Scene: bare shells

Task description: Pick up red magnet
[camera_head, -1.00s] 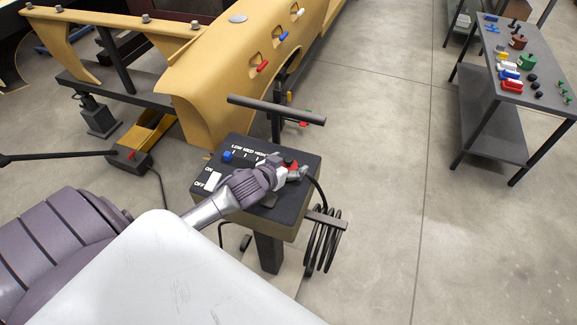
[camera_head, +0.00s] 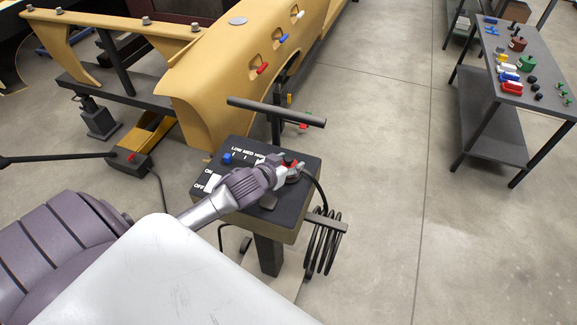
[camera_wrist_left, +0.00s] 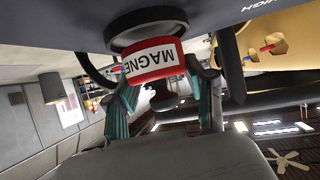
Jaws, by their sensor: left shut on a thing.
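The red magnet (camera_wrist_left: 152,62) has a white label reading "MAGNE" with the end cut off. In the left wrist view it sits between my left gripper's fingers, against a dark round base. In the head view only a little red of the magnet (camera_head: 289,162) shows at the right side of the control box top (camera_head: 225,204). My left gripper (camera_head: 292,172) reaches over the box from the left and is shut on the magnet. The magnet's far side is hidden. My right gripper is not in view.
The box has a blue knob (camera_head: 227,158), a white on/off switch (camera_head: 214,183) and a dark T-shaped handle (camera_head: 275,112) behind. A coiled cable (camera_head: 322,245) hangs at its right. A yellow car body (camera_head: 215,75) stands behind. A grey table (camera_head: 530,65) with small parts stands right; floor between is clear.

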